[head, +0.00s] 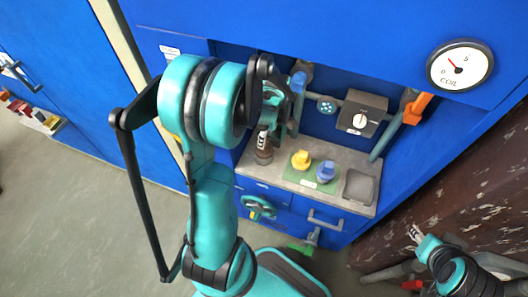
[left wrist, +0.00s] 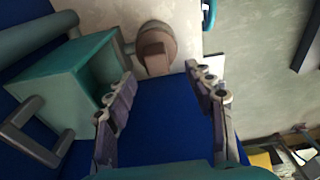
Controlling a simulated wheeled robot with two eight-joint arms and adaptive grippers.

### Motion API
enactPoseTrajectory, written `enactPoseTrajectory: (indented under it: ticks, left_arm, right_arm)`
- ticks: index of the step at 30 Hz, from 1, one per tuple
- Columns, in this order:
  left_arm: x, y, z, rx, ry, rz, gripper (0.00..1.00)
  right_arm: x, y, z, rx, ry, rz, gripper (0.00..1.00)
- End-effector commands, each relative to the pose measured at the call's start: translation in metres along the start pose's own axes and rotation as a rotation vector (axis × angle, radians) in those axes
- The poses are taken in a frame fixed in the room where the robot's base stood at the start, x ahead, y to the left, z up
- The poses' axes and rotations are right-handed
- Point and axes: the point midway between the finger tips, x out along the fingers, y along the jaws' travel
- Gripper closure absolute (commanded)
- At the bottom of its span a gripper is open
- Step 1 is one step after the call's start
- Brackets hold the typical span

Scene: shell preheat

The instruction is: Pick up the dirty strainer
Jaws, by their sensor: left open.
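A brown round piece (head: 264,154), which I take to be the dirty strainer, stands on the grey ledge under the left gripper. In the left wrist view a brown disc with a blocky knob (left wrist: 155,50) lies just beyond the fingertips, apart from them; it looks like the same piece. My left gripper (head: 279,120) is over the ledge's left end. In the left wrist view its fingers (left wrist: 160,82) are spread, with nothing between them. The arm hides part of the ledge. My right gripper (head: 414,235) is at the lower right, away from the ledge, its fingers unclear.
A yellow knobbed piece (head: 302,159) and a blue one (head: 325,171) stand on a green mat (head: 308,183). A grey square dish (head: 358,186) is right of them. A grey dial box (head: 361,116), pipes and an orange lever (head: 417,107) line the recess behind.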

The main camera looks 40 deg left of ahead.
Motion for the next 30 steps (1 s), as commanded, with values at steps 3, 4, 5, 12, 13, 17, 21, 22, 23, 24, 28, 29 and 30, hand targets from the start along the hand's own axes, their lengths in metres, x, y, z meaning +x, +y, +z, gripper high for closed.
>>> enactPoseTrajectory:
  ticks: [3, 4, 5, 12, 13, 17, 21, 22, 23, 24, 28, 29, 30]
  left_arm:
    - [0.013, 0.001, 0.0, 0.001, 0.0, 0.001, 0.47]
    - [0.015, 0.001, 0.001, 0.001, 0.0, 0.001, 0.47]
    - [0.018, 0.002, 0.001, 0.001, 0.0, 0.001, 0.47]
    - [0.055, 0.005, 0.001, 0.003, -0.001, 0.002, 0.47]
    - [0.058, 0.005, 0.001, 0.003, -0.001, 0.002, 0.47]
    - [0.059, 0.005, 0.001, 0.004, -0.001, 0.002, 0.47]
    - [0.058, 0.005, 0.001, 0.004, -0.001, 0.002, 0.54]
    - [0.058, 0.005, 0.001, 0.004, -0.001, 0.002, 0.62]
    - [0.058, 0.005, 0.001, 0.004, -0.001, 0.002, 0.7]
    - [0.058, 0.005, 0.001, 0.004, -0.001, 0.002, 0.81]
    - [0.058, 0.005, 0.001, 0.004, -0.001, 0.002, 1.0]
    - [0.058, 0.005, 0.001, 0.004, -0.001, 0.002, 1.0]
    - [0.058, 0.005, 0.001, 0.004, -0.001, 0.002, 1.0]
  right_arm:
    - [0.006, 0.0, 0.004, 0.0, 0.0, 0.0, 0.6]
    - [0.007, 0.0, 0.005, 0.0, 0.0, 0.0, 0.6]
    - [0.009, 0.0, 0.006, 0.0, 0.0, 0.0, 0.6]
    - [0.024, 0.0, 0.018, 0.0, 0.0, 0.0, 0.6]
    - [0.025, 0.0, 0.018, 0.0, 0.0, 0.0, 0.6]
    - [0.025, 0.0, 0.018, 0.0, 0.0, 0.0, 0.6]
    - [0.024, 0.0, 0.017, 0.0, 0.0, 0.0, 0.6]
    - [0.024, 0.0, 0.017, 0.0, 0.0, 0.0, 0.6]
    - [0.024, 0.0, 0.017, 0.0, 0.0, 0.0, 0.6]
    - [0.024, 0.0, 0.017, 0.0, 0.0, 0.0, 0.6]
    - [0.024, 0.0, 0.017, 0.0, 0.0, 0.0, 0.6]
    - [0.024, 0.0, 0.017, 0.0, 0.0, 0.0, 0.6]
    - [0.024, 0.0, 0.017, 0.0, 0.0, 0.0, 0.6]
